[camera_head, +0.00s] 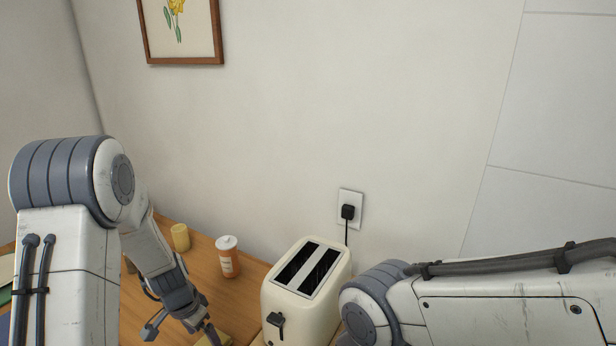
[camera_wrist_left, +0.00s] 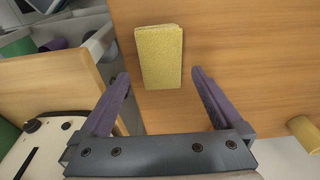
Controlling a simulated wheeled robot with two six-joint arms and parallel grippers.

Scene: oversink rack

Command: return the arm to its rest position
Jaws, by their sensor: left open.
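My left gripper (camera_head: 182,332) hangs over the wooden counter at the lower left of the head view. In the left wrist view it (camera_wrist_left: 161,76) has its two dark purple fingers spread apart with nothing between them. A yellow sponge-like block (camera_wrist_left: 159,57) lies flat on the wood just beyond the fingertips. A small part of the block (camera_head: 220,341) shows at the bottom edge of the head view. My right arm crosses the lower right of the head view, but its gripper is out of view.
A cream toaster (camera_head: 271,300) stands right of the left gripper, its plug in a wall socket (camera_head: 351,209). An orange bottle with white cap (camera_head: 228,259) and a yellow cup (camera_head: 180,237) stand behind. The wall (camera_head: 290,130) closes off the back, with a framed picture (camera_head: 182,30).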

